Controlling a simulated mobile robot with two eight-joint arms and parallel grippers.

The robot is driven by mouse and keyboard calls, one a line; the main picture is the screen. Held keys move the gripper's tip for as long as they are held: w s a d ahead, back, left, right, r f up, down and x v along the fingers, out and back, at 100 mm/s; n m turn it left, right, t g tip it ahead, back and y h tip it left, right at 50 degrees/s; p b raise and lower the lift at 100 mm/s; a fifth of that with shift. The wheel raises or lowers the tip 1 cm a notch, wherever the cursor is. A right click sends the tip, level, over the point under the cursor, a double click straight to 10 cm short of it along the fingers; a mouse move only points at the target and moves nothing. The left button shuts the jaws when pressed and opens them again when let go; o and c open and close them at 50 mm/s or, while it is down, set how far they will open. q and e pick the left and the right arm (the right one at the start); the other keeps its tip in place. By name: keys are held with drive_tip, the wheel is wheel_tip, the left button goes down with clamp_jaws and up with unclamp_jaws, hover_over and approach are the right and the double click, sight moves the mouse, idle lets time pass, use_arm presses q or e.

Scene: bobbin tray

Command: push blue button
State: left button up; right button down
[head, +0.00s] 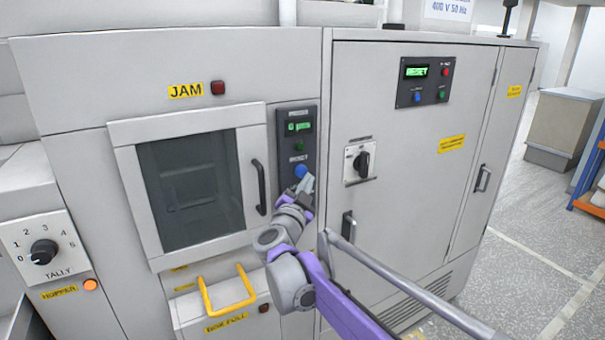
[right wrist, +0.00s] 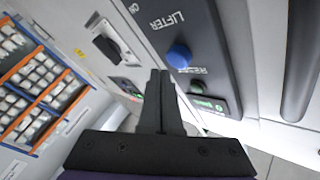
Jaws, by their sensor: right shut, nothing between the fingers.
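A round blue button (head: 301,171) sits low on the dark narrow panel (head: 283,152) right of the windowed door. It also shows in the right wrist view (right wrist: 179,56), on the dark panel marked LIFTER. My right gripper (head: 307,183) is shut and empty, just below and right of this button. In the right wrist view its closed fingertips (right wrist: 160,74) appear beside the button with a small gap in the picture; I cannot tell the depth between them. A second blue button (head: 417,97) is on the control panel of the right cabinet. My left gripper is not in view.
A green button (head: 299,147) and a lit display (head: 299,127) are above the blue button. A black door handle (head: 259,187) is close left, a rotary switch (head: 361,163) to the right. A yellow handle (head: 227,291) juts out below.

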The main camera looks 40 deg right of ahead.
drive_tip(key=s, duration=0.4)
drive_tip(key=shift+s+a, duration=0.25)
drive_tip(key=shift+s, duration=0.15)
idle(0.5)
drive_tip(key=s+a+f+n+t+y, duration=0.1)
drive_tip(key=a+f+n+t+y, duration=0.1)
drive_tip(key=a+f+n+y, duration=0.6)
drive_tip(key=s+a+f+n+t+y, duration=0.2)
drive_tip(key=a+n+y, duration=0.4)
drive_tip(key=a, duration=0.7)
drive_tip(key=s+a+f+n+g, duration=0.1)
drive_tip(key=s+f+g, duration=0.4)
drive_tip(key=s+f, duration=0.5)
drive_tip(key=s+a+f+n+g+y, duration=0.1)
drive_tip(key=s+f+g, duration=0.4)
drive_tip(key=s+f, duration=0.6)
drive_tip(key=shift+a+f+n, duration=0.15)
drive_tip(key=shift+a+n, duration=0.4)
drive_tip(key=shift+n, duration=0.25)
